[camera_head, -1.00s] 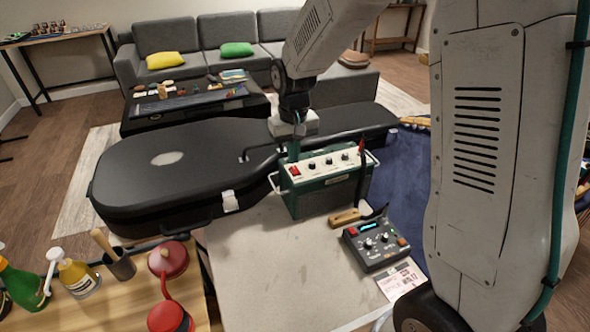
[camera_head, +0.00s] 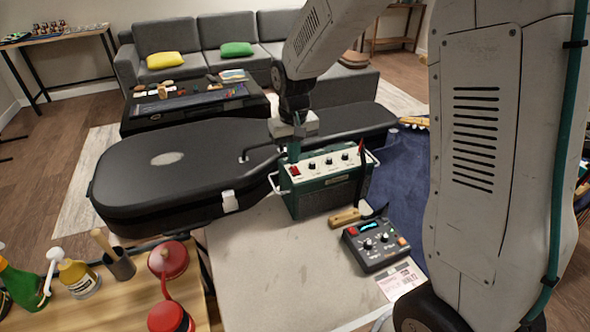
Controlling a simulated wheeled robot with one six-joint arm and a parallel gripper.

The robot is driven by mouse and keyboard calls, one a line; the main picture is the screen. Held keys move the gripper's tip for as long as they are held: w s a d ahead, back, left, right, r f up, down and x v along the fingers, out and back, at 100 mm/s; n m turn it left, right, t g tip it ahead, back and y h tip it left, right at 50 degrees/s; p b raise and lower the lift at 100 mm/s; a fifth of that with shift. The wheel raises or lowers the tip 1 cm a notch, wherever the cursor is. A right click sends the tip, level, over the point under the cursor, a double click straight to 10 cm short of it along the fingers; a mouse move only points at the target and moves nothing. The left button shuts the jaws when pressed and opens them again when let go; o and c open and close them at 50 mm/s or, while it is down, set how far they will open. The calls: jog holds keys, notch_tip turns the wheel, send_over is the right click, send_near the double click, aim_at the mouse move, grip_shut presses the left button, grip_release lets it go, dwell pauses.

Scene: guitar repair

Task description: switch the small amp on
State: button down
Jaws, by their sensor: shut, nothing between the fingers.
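The small amp (camera_head: 326,195) is a dark green box with a pale top panel, several black knobs, white side handles and a red switch (camera_head: 295,170) at the panel's left end. It stands at the far end of the pale bench. My gripper (camera_head: 294,150) points down just above and behind the red switch, at the panel's left end. Its fingers are together and hold nothing. Whether the fingertips touch the switch or the panel cannot be told from this view. The switch's position is too small to read.
A black guitar case (camera_head: 180,165) lies behind and left of the amp. A wooden-handled tool (camera_head: 345,218) and a dark pedal unit (camera_head: 375,245) with a lit display are right of the amp. The bench top (camera_head: 275,265) in front is clear.

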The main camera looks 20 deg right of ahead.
aim_at(301, 179)
jog(key=shift+f, duration=0.75)
jog(key=shift+r, duration=3.55)
jog(key=shift+s, duration=0.1)
jog(key=s+d+r, duration=0.1)
jog(key=s+r, duration=0.2)
jog(key=s, duration=0.7)
jog(key=s+d+r+t, duration=0.1)
jog(key=s+r, duration=0.2)
jog(key=s, duration=0.7)
jog(key=s+d+r, duration=0.1)
jog(key=s+r, duration=0.2)
jog(key=s, duration=0.6)
jog(key=shift+s+r, duration=0.25)
jog(key=shift+s, duration=0.15)
